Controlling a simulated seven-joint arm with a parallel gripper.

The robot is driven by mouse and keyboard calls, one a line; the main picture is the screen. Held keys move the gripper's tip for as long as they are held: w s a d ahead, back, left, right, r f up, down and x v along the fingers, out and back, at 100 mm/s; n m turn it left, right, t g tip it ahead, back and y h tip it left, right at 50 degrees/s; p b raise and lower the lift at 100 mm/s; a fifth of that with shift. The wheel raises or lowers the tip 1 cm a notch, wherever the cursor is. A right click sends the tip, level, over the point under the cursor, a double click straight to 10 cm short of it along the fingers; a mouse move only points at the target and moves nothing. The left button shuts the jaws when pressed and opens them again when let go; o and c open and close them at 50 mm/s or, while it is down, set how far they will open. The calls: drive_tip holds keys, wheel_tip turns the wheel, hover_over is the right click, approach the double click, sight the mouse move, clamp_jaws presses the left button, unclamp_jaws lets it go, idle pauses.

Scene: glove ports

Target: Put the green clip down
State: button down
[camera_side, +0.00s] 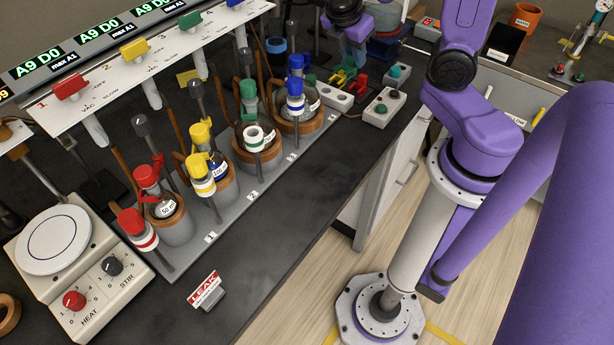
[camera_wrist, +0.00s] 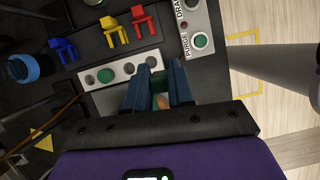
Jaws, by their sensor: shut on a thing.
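In the wrist view my gripper (camera_wrist: 159,75) is shut on the green clip (camera_wrist: 158,77). Only a little of the clip shows between the two blue-grey fingers; the rest is hidden. The fingers are over the dark bench, beside a white block with round holes. A blue clip (camera_wrist: 63,50), a yellow clip (camera_wrist: 114,31) and a red clip (camera_wrist: 144,22) lie beyond the block. In the side view the yellow clip (camera_side: 339,78) and the red clip (camera_side: 360,81) show at the back of the bench.
A white switch box (camera_wrist: 197,28) marked PURGE stands beyond, to the right. In the side view, clamped flasks stand in a grey rack (camera_side: 225,200). A hotplate (camera_side: 70,265) is at the left.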

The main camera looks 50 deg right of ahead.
drive_tip(key=s+a+m+g+y, duration=0.4)
drive_tip(key=s+a+m, duration=1.3)
drive_tip(key=s, duration=0.2)
drive_tip(key=shift+y, duration=0.3)
drive_tip(key=w+a+f, duration=0.2)
drive_tip(key=w, duration=0.1)
drive_tip(key=w+a+f, duration=0.2)
drive_tip(key=w+f, duration=0.1)
drive_tip(key=w, duration=0.1)
drive_tip(key=w+a+f, duration=0.2)
drive_tip(key=w+f, duration=0.1)
drive_tip(key=shift+w+a, duration=0.25)
drive_tip(key=shift+a, duration=0.15)
drive_tip(key=shift+w+a+f, duration=0.4)
drive_tip(key=shift+w+f, duration=0.2)
drive_tip(key=shift+f, duration=1.7)
drive_tip(key=shift+f, duration=0.1)
drive_tip(key=c, duration=1)
unclamp_jaws()
